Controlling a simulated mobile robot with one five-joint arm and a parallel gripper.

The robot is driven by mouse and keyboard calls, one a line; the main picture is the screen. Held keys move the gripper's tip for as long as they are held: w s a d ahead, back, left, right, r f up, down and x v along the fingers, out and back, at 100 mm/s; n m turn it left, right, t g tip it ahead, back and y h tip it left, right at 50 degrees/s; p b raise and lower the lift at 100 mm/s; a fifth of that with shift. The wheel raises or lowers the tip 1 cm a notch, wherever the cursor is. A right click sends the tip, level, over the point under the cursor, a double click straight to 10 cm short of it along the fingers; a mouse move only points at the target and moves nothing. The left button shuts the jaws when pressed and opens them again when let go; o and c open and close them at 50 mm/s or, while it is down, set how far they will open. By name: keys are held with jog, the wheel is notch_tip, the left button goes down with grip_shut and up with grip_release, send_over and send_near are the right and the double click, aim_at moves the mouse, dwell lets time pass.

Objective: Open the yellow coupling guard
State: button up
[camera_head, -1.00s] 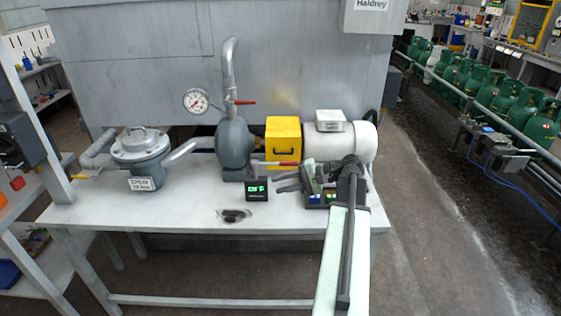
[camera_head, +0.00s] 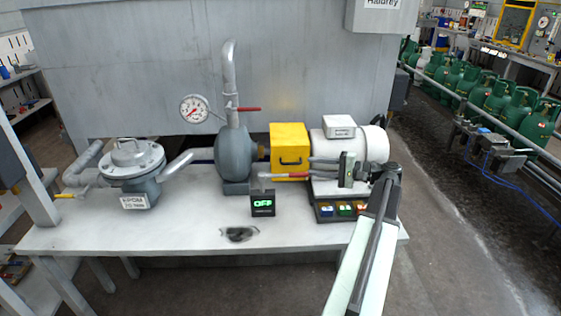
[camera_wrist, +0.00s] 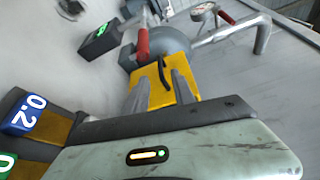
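The yellow coupling guard (camera_head: 290,142) is a box between the grey pump (camera_head: 235,152) and the white motor (camera_head: 350,146). It sits down over the coupling and looks closed. Its front has a black handle (camera_head: 291,161). My gripper (camera_head: 311,168) is just right of the guard's front, fingers pointing left. In the wrist view the guard (camera_wrist: 150,88) and its black handle (camera_wrist: 163,74) lie just beyond my gripper (camera_wrist: 158,82). The two fingers are parted with nothing between them. Whether a finger touches the guard cannot be told.
A display reading OFF (camera_head: 262,203) stands on the bench (camera_head: 190,230). The front left of the bench is clear.

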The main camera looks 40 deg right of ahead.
aim_at(293, 163)
jog(key=x, duration=0.8)
jog(key=shift+w+a+r+b, duration=0.1)
jog(key=shift+b, duration=0.25)
jog(key=shift+c, duration=0.3)
grip_shut()
dwell(0.7)
